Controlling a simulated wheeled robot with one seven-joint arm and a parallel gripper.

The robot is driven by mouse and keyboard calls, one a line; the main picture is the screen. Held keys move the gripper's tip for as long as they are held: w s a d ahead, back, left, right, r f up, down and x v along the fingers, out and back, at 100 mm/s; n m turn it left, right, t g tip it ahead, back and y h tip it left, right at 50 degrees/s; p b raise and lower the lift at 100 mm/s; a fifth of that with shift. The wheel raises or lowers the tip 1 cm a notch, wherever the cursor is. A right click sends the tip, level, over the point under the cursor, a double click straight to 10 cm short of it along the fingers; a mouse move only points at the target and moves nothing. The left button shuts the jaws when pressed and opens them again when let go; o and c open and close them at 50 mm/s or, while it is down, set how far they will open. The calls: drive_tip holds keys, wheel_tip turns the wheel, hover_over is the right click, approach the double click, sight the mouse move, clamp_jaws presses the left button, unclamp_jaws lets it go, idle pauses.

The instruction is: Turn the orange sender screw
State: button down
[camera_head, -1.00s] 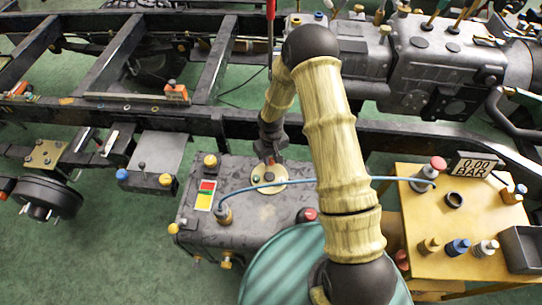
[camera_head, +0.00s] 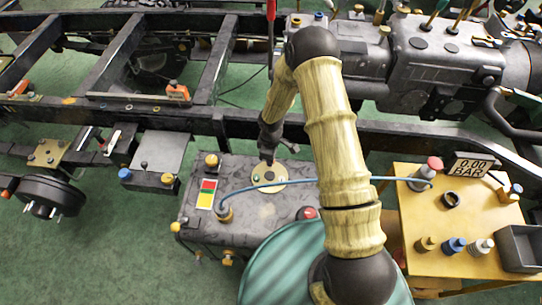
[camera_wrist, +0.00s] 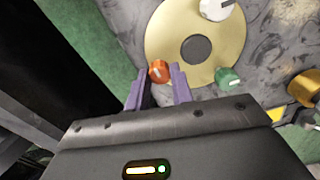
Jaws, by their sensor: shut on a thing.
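The orange sender screw (camera_wrist: 159,71) is a small round slotted head at the lower left edge of the round brass sender plate (camera_wrist: 232,42). My gripper (camera_wrist: 160,78) has its two purple fingers on either side of this screw, shut on it. A white screw (camera_wrist: 215,8) and a green screw (camera_wrist: 228,77) sit elsewhere around the plate. In the head view, my gripper (camera_head: 267,158) reaches down to the far edge of the brass plate (camera_head: 276,180) on the grey tank (camera_head: 240,234). The orange screw is hidden there.
A blue hose (camera_head: 300,181) crosses above the tank to the yellow bench (camera_head: 410,225) at the right. A yellow cap (camera_head: 212,160) and a red cap (camera_head: 309,213) stand on the tank. A dark chassis rail (camera_head: 400,134) runs just behind it.

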idle(0.4)
drive_tip(key=c, duration=1.2)
unclamp_jaws()
wheel_tip(320, 180, up, 17)
drive_tip(key=shift+r+p, duration=0.2)
drive_tip(key=shift+p, duration=0.2)
drive_tip(key=s+d+r+m+t+p, duration=0.1)
drive_tip(key=s+d+r+m+p, duration=0.2)
drive_tip(key=s+d+r+m, duration=0.2)
drive_tip(key=s+d+r+m+t+p, duration=0.1)
drive_tip(key=s+d+r+m+p, duration=0.3)
drive_tip(key=s+r+m, duration=0.4)
drive_tip(key=s+d+r, duration=0.1)
drive_tip(key=s+r, duration=0.2)
drive_tip(key=r, duration=0.4)
drive_tip(key=shift+s+d+m+t, duration=0.2)
drive_tip(key=shift+s+m+t, duration=0.05)
drive_tip(key=shift+m+t, duration=0.05)
